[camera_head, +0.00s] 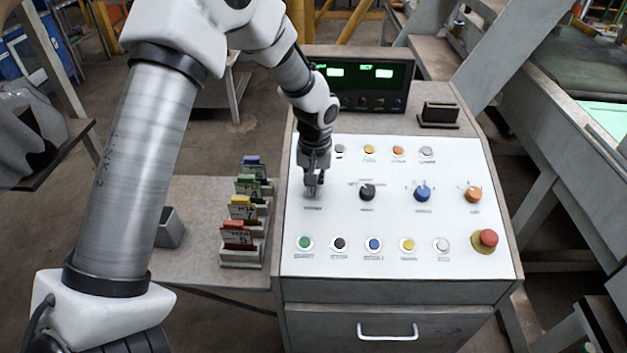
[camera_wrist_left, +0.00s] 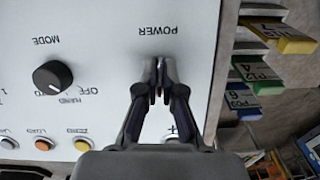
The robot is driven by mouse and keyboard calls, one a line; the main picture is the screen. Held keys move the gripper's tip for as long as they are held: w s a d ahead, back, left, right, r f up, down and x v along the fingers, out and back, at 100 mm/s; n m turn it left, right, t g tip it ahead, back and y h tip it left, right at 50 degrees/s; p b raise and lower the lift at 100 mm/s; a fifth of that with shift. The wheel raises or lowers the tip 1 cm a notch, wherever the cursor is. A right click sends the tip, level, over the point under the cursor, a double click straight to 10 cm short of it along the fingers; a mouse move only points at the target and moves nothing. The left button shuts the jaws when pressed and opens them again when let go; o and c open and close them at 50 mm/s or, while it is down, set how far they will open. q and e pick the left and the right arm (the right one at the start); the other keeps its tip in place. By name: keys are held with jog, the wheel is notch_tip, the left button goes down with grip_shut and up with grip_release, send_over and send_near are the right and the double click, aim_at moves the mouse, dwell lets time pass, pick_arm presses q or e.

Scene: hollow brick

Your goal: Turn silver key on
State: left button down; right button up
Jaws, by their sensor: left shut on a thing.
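My left gripper (camera_head: 313,188) reaches down onto the white control panel (camera_head: 330,275) at its left side, above the leftmost printed label of the middle row. In the left wrist view its fingers (camera_wrist_left: 160,84) are close together beside the POWER label on the panel (camera_wrist_left: 110,18). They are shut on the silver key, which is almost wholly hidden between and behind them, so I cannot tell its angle. My right gripper is in neither view.
Black (camera_head: 367,192), blue (camera_head: 422,194) and orange (camera_head: 473,195) knobs lie right of the gripper. A red mushroom button (camera_head: 488,238) sits at the lower right. Coloured push buttons line the front and back rows. Card holders (camera_head: 240,258) stand on the left shelf. A display (camera_head: 362,85) stands behind.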

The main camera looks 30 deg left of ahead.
pick_arm(q)
jog(key=m, duration=0.2)
jog(key=m+y, duration=0.1)
jog(key=m, duration=0.1)
jog(key=shift+s+f+m+g+p, duration=0.1)
jog(key=shift+f+m+g+p, duration=0.1)
jog(key=shift+m+g+p, duration=0.15)
dwell(0.4)
jog(key=c, duration=1.3)
grip_release()
jog(key=shift+w, duration=0.25)
jog(key=shift+r, duration=0.1)
jog(key=r, duration=0.4)
jog(key=d+r, duration=0.1)
jog(key=r, duration=0.6)
jog(key=shift+d+r, duration=0.35)
